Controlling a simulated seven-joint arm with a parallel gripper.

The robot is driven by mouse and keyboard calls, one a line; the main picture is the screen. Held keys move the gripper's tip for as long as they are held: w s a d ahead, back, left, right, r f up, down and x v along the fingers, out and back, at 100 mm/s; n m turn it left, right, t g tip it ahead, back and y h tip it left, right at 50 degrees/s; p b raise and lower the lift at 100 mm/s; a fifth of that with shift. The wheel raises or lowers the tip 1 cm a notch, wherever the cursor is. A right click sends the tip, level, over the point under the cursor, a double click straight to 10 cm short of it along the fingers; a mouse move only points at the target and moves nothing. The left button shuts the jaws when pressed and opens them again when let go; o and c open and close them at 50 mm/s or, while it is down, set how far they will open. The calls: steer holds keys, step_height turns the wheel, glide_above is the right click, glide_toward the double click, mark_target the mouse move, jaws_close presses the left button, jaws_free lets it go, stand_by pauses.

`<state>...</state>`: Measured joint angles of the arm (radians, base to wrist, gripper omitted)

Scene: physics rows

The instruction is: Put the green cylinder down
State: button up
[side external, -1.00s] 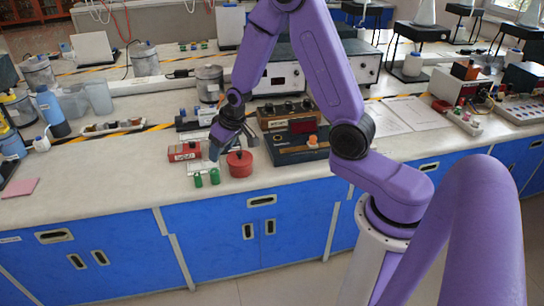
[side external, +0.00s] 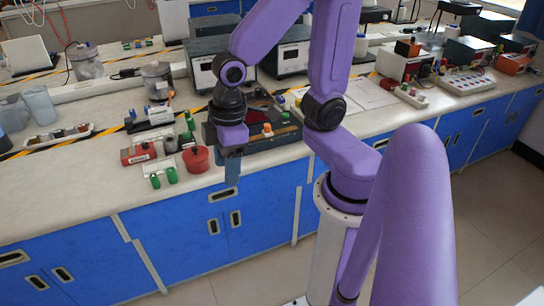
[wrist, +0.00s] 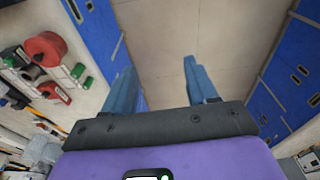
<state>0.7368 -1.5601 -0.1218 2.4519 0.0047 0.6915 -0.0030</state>
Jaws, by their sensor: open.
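Two small green cylinders, one on the left (side external: 155,181) and one on the right (side external: 172,175), rest on the pale bench top near its front edge. Both also show at the left of the wrist view. Which one the task means, I cannot tell. My gripper (side external: 232,178) is to the right of them, past a red lidded pot (side external: 196,159). In the wrist view my gripper (wrist: 160,80) has its blue fingers wide apart, with only floor between them. It is open, empty and apart from the cylinders.
A red block-like device (side external: 142,153) and grey cylindrical items stand behind the cylinders. A dark box with an orange knob (side external: 267,130) sits behind my gripper. Blue cabinets (side external: 170,240) run below the bench edge. Open floor (wrist: 160,35) lies under my gripper.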

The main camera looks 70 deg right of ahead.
steer(key=s+d+r+n, duration=0.2)
steer(key=s+n, duration=0.1)
steer(key=s, duration=0.6)
steer(key=shift+d+g+h, duration=0.25)
steer(key=shift+g+h, duration=0.05)
steer(key=shift+g, duration=0.1)
steer(key=shift+r, duration=0.1)
steer(key=shift+c, duration=0.2)
stand_by(0.6)
